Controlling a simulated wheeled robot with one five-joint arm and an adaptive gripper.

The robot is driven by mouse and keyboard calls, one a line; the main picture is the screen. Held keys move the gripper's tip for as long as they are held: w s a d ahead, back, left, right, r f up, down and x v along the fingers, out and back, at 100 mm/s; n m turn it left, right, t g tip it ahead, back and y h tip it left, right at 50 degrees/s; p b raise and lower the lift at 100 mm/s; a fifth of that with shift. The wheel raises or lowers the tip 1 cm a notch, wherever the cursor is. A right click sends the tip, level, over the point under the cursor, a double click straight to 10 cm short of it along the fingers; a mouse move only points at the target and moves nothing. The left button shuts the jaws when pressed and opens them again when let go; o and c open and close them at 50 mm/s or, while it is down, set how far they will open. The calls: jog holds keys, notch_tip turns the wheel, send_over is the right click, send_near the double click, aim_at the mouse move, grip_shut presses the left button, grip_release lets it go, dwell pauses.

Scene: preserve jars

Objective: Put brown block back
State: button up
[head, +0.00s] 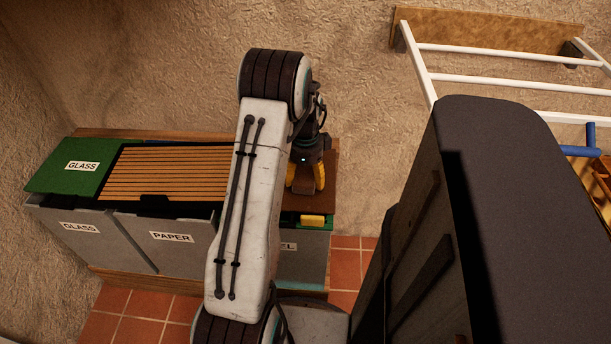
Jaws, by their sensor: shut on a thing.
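My gripper (305,178) points down over the right end of the row of bins, its two yellow fingers apart and closed around a small brown block (304,184). The block is mostly hidden by the fingers and blends with the flat brown surface (321,203) under it. I cannot tell whether the block touches that surface. My arm covers the area just left of the gripper.
Grey bins (120,231) stand along the wall, labelled GLASS, PAPER and a partly hidden label ending in EL. A green lid (60,181) and a slatted wooden lid (165,172) lie on top. A yellow piece (312,221) sits at the right bin's front. White rails (510,85) stand at right.

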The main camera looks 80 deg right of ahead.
aim_at(306, 174)
jog(key=shift+f, duration=0.2)
jog(key=o, duration=1.2)
jog(key=shift+c, duration=0.2)
jog(key=r+p, duration=0.1)
jog(key=r, duration=0.6)
jog(key=shift+a+r, duration=0.15)
jog(key=shift+a, duration=0.05)
jog(key=shift+r, duration=0.15)
